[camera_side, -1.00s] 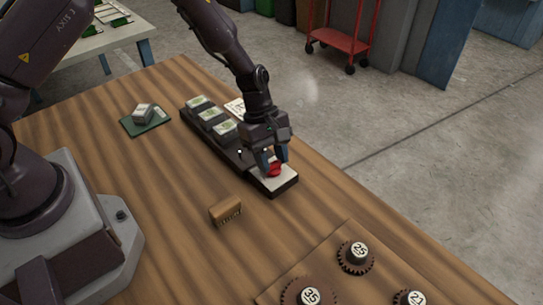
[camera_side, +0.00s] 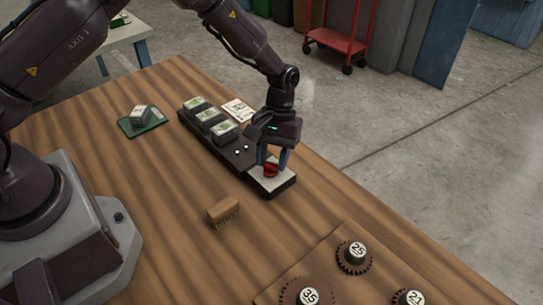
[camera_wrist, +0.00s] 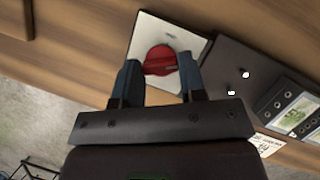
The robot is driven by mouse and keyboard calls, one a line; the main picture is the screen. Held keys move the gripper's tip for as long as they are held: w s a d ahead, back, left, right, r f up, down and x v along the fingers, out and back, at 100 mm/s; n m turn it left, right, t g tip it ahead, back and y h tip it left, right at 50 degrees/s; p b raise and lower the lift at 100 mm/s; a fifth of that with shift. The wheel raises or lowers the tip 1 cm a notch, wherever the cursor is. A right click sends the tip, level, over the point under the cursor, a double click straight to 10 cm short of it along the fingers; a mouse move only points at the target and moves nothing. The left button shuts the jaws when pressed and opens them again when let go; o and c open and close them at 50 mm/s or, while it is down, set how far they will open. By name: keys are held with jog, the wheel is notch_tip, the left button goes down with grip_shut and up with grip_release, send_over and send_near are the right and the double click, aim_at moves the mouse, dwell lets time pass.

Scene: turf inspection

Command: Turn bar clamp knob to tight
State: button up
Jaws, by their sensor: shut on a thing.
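The red knob (camera_side: 270,170) sits on a pale plate (camera_side: 262,180) at the near end of a long dark fixture (camera_side: 237,153). My gripper (camera_side: 272,163) points down over the plate, with its blue fingers on either side of the knob. In the wrist view the red knob (camera_wrist: 160,62) shows between the two fingertips (camera_wrist: 160,74) on the pale plate (camera_wrist: 146,28). The gripper is shut on the knob. The knob's markings, if any, are too small to read, and the fingers hide part of its sides.
Several turf-topped blocks (camera_side: 210,117) stand in the fixture, with a printed card (camera_side: 238,109) beside it. A brown brush (camera_side: 223,211) lies to the near left. A green pad with a block (camera_side: 141,119) is at left. Numbered gear knobs (camera_side: 354,256) stand on a board at the front right.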

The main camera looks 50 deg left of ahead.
jog(key=m+y, duration=0.2)
jog(key=m, duration=0.3)
jog(key=shift+w+d+m, duration=0.1)
jog(key=shift+d+m, duration=0.05)
jog(key=shift+m, duration=0.25)
dwell(0.4)
jog(key=o, duration=0.9)
jog(key=shift+o, duration=0.2)
jog(key=v, duration=1.3)
jog(key=shift+w+d, duration=0.25)
jog(key=shift+f, duration=0.1)
